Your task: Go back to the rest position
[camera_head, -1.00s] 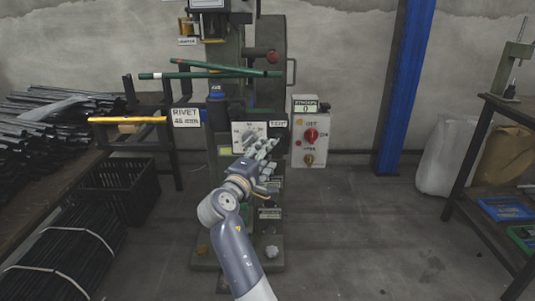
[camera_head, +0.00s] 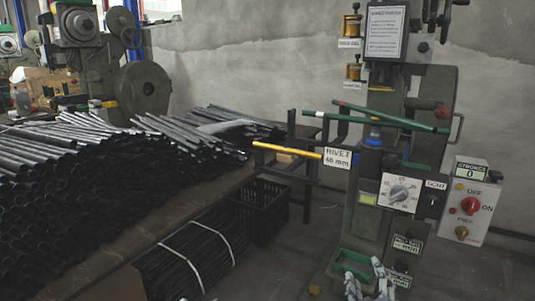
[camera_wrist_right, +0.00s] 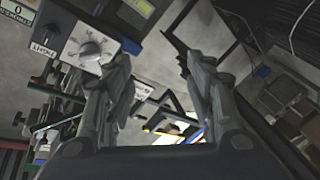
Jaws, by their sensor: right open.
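My right gripper (camera_head: 368,284) shows at the bottom of the head view, low in front of the rivet press (camera_head: 395,222). Its fingers are apart and empty, as the right wrist view (camera_wrist_right: 158,95) also shows. Most of the right arm is below the picture. The press carries a dial panel (camera_head: 399,192) with a round knob, and the dial also shows at the upper left of the wrist view (camera_wrist_right: 88,48). My left gripper is not in view.
A control box (camera_head: 468,201) with a red knob stands right of the press. A yellow bar (camera_head: 287,150) and green bars (camera_head: 377,116) stick out left. A bench piled with dark tubes (camera_head: 80,165) fills the left. A black crate (camera_head: 264,211) stands on the floor.

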